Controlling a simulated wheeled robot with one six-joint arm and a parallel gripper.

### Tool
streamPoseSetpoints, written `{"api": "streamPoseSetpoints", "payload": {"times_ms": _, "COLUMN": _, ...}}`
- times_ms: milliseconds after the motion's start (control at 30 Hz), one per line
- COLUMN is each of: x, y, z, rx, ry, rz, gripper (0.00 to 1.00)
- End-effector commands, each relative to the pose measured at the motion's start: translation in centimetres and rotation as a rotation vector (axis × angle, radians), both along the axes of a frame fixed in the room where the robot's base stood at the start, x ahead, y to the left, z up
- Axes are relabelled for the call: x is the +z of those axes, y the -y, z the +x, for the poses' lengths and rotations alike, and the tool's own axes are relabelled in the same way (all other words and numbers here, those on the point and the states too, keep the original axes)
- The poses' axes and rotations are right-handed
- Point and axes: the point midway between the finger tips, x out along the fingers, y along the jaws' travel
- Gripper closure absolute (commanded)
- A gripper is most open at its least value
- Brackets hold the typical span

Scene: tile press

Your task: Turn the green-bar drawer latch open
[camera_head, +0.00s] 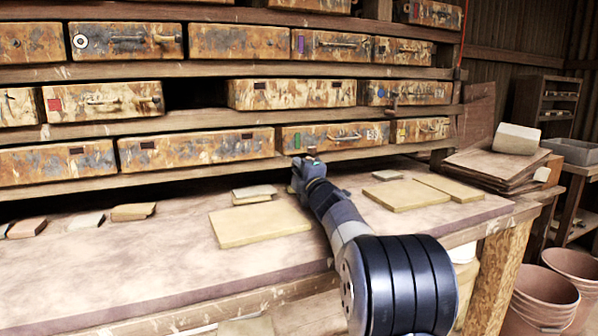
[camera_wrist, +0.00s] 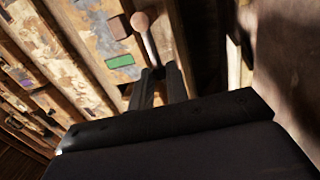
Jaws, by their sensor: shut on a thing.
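The green-bar drawer (camera_head: 362,128) is in the lowest drawer row, right of centre in the head view, and looks closed. Its green bar (camera_head: 297,140) stands upright at the drawer's left end; the bar also shows in the wrist view (camera_wrist: 121,62). In the wrist view the latch (camera_wrist: 147,38) is a thin pale rod with a round knob at one end, beside the bar. My gripper (camera_wrist: 158,73) is shut on the rod's end away from the knob. In the head view my gripper (camera_head: 306,162) is at the drawer's lower left, and it hides most of the latch.
More worn drawers (camera_head: 195,148) fill the shelves around it. The workbench (camera_head: 150,265) below carries flat tan boards (camera_head: 260,223) and several small blocks. A stack of boards (camera_head: 497,165) stands at the right, with terracotta pots (camera_head: 545,292) on the floor.

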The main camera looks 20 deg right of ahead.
Motion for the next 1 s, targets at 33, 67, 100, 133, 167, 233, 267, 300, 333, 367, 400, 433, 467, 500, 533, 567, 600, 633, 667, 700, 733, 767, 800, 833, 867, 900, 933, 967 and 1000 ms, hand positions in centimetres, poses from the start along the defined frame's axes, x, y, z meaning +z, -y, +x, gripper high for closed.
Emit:
{"api": "streamPoseSetpoints", "payload": {"times_ms": 33, "x": -0.16, "y": 0.01, "z": 0.00, "rx": 0.000, "ry": 0.000, "rz": -0.013, "gripper": 1.00}}
{"api": "streamPoseSetpoints", "payload": {"times_ms": 67, "x": -0.19, "y": 0.00, "z": 0.01, "rx": 0.000, "ry": 0.001, "rz": -0.019, "gripper": 1.00}}
{"api": "streamPoseSetpoints", "payload": {"times_ms": 100, "x": -0.20, "y": 0.00, "z": 0.00, "rx": 0.001, "ry": 0.001, "rz": -0.027, "gripper": 1.00}}
{"api": "streamPoseSetpoints", "payload": {"times_ms": 133, "x": -0.21, "y": 0.00, "z": 0.00, "rx": 0.000, "ry": 0.001, "rz": -0.031, "gripper": 1.00}}
{"api": "streamPoseSetpoints", "payload": {"times_ms": 167, "x": -0.22, "y": 0.00, "z": 0.00, "rx": 0.000, "ry": 0.001, "rz": -0.034, "gripper": 1.00}}
{"api": "streamPoseSetpoints", "payload": {"times_ms": 233, "x": -0.23, "y": 0.00, "z": 0.01, "rx": 0.000, "ry": 0.001, "rz": -0.040, "gripper": 1.00}}
{"api": "streamPoseSetpoints", "payload": {"times_ms": 267, "x": -0.23, "y": 0.00, "z": 0.01, "rx": 0.001, "ry": 0.001, "rz": -0.041, "gripper": 1.00}}
{"api": "streamPoseSetpoints", "payload": {"times_ms": 300, "x": -0.24, "y": 0.00, "z": 0.01, "rx": 0.001, "ry": 0.001, "rz": -0.042, "gripper": 1.00}}
{"api": "streamPoseSetpoints", "payload": {"times_ms": 333, "x": -0.25, "y": 0.00, "z": 0.01, "rx": 0.001, "ry": 0.001, "rz": -0.043, "gripper": 1.00}}
{"api": "streamPoseSetpoints", "payload": {"times_ms": 367, "x": -0.25, "y": 0.00, "z": 0.01, "rx": 0.001, "ry": 0.001, "rz": -0.043, "gripper": 1.00}}
{"api": "streamPoseSetpoints", "payload": {"times_ms": 400, "x": -0.26, "y": 0.00, "z": 0.01, "rx": 0.001, "ry": 0.000, "rz": -0.043, "gripper": 1.00}}
{"api": "streamPoseSetpoints", "payload": {"times_ms": 433, "x": -0.26, "y": 0.00, "z": 0.01, "rx": 0.001, "ry": 0.000, "rz": -0.043, "gripper": 1.00}}
{"api": "streamPoseSetpoints", "payload": {"times_ms": 467, "x": -0.28, "y": 0.00, "z": 0.02, "rx": 0.001, "ry": 0.000, "rz": -0.043, "gripper": 1.00}}
{"api": "streamPoseSetpoints", "payload": {"times_ms": 500, "x": -0.28, "y": 0.00, "z": 0.01, "rx": 0.001, "ry": 0.000, "rz": -0.042, "gripper": 1.00}}
{"api": "streamPoseSetpoints", "payload": {"times_ms": 533, "x": -0.29, "y": 0.00, "z": 0.01, "rx": 0.001, "ry": 0.000, "rz": -0.042, "gripper": 1.00}}
{"api": "streamPoseSetpoints", "payload": {"times_ms": 567, "x": -0.30, "y": 0.00, "z": 0.01, "rx": 0.001, "ry": 0.000, "rz": -0.042, "gripper": 1.00}}
{"api": "streamPoseSetpoints", "payload": {"times_ms": 600, "x": -0.31, "y": 0.00, "z": 0.01, "rx": 0.001, "ry": 0.000, "rz": -0.042, "gripper": 1.00}}
{"api": "streamPoseSetpoints", "payload": {"times_ms": 633, "x": -0.32, "y": 0.00, "z": 0.01, "rx": 0.001, "ry": 0.000, "rz": -0.042, "gripper": 0.83}}
{"api": "streamPoseSetpoints", "payload": {"times_ms": 667, "x": -0.33, "y": 0.00, "z": 0.02, "rx": 0.001, "ry": -0.001, "rz": -0.042, "gripper": 0.80}}
{"api": "streamPoseSetpoints", "payload": {"times_ms": 700, "x": -0.33, "y": 0.00, "z": 0.02, "rx": 0.001, "ry": -0.001, "rz": -0.042, "gripper": 0.77}}
{"api": "streamPoseSetpoints", "payload": {"times_ms": 733, "x": -0.32, "y": 0.00, "z": 0.01, "rx": 0.001, "ry": 0.000, "rz": -0.042, "gripper": 0.75}}
{"api": "streamPoseSetpoints", "payload": {"times_ms": 767, "x": -0.31, "y": 0.00, "z": 0.01, "rx": 0.001, "ry": 0.000, "rz": -0.041, "gripper": 0.72}}
{"api": "streamPoseSetpoints", "payload": {"times_ms": 800, "x": -0.29, "y": 0.00, "z": 0.01, "rx": 0.001, "ry": 0.000, "rz": -0.041, "gripper": 0.69}}
{"api": "streamPoseSetpoints", "payload": {"times_ms": 833, "x": -0.28, "y": 0.00, "z": 0.01, "rx": 0.001, "ry": 0.000, "rz": -0.041, "gripper": 0.69}}
{"api": "streamPoseSetpoints", "payload": {"times_ms": 867, "x": -0.27, "y": 0.01, "z": 0.01, "rx": 0.001, "ry": 0.000, "rz": -0.041, "gripper": 0.69}}
{"api": "streamPoseSetpoints", "payload": {"times_ms": 900, "x": -0.26, "y": 0.01, "z": 0.01, "rx": 0.001, "ry": 0.000, "rz": -0.041, "gripper": 0.69}}
{"api": "streamPoseSetpoints", "payload": {"times_ms": 933, "x": -0.25, "y": 0.01, "z": 0.01, "rx": 0.001, "ry": 0.001, "rz": -0.041, "gripper": 0.69}}
{"api": "streamPoseSetpoints", "payload": {"times_ms": 967, "x": -0.24, "y": 0.01, "z": 0.01, "rx": 0.001, "ry": 0.001, "rz": -0.041, "gripper": 0.69}}
{"api": "streamPoseSetpoints", "payload": {"times_ms": 1000, "x": -0.24, "y": 0.01, "z": 0.00, "rx": 0.000, "ry": 0.001, "rz": -0.041, "gripper": 0.69}}
